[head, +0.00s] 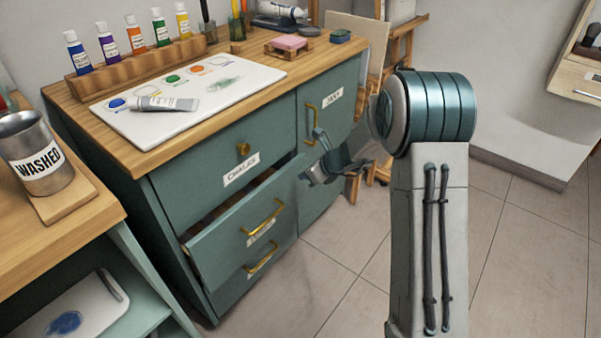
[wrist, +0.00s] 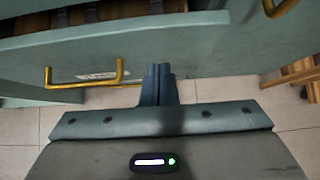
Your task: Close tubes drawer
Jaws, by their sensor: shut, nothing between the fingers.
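The teal cabinet's middle drawer (head: 232,243) stands partly pulled out, with a dark gap above its front. Its brass handle (head: 262,216) covers most of its label, so I cannot read whether it says tubes. In the wrist view the open drawer front (wrist: 120,40) spans the upper left, with its handle (wrist: 85,80) left of my fingers. My gripper (head: 304,177) is shut and empty, close to the right end of the drawer front. The fingers also show in the wrist view (wrist: 158,70). I cannot tell whether they touch the drawer.
The chalks drawer (head: 210,178) above and the bottom drawer (head: 240,285) look shut. A cupboard door (head: 325,125) with a brass handle is at the right. Floor (head: 330,285) in front is clear.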

